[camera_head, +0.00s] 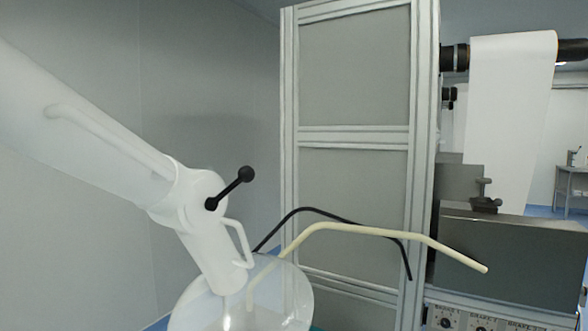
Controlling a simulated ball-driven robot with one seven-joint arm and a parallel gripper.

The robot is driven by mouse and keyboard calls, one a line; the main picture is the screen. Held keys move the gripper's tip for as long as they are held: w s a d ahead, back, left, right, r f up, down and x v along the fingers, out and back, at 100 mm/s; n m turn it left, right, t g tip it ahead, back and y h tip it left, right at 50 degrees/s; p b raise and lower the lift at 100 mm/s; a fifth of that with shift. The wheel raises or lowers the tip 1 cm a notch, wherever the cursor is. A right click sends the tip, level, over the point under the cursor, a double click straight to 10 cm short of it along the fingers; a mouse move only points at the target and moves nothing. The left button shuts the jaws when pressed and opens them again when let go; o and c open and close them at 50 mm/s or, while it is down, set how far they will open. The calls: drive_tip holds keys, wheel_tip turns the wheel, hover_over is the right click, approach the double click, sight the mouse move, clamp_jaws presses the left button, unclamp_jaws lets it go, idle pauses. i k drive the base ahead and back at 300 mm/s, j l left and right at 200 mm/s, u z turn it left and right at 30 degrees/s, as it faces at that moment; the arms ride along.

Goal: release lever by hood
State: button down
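A white jointed extraction arm (95,130) comes in from the upper left and slopes down to a pale, see-through hood (285,300) at the bottom. A black lever (229,189) with round ball ends sits at the arm's joint just above the hood. It tilts up to the right, and nothing touches it. A white bent handle (240,240) is on the tube between the joint and the hood. My gripper is not in view, so its opening and what it holds cannot be seen.
A cream bent rod (360,229) and a black bent rod (340,217) reach right from near the hood. Behind stands a grey panelled frame (352,70). At right are a white web (508,110) and a dark machine box (510,260). Open space surrounds the lever's upper end.

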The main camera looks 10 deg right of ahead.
sight(245, 174)
drive_tip(key=i+l, duration=1)
drive_tip(key=i, duration=0.2)
drive_tip(key=j+u, duration=0.05)
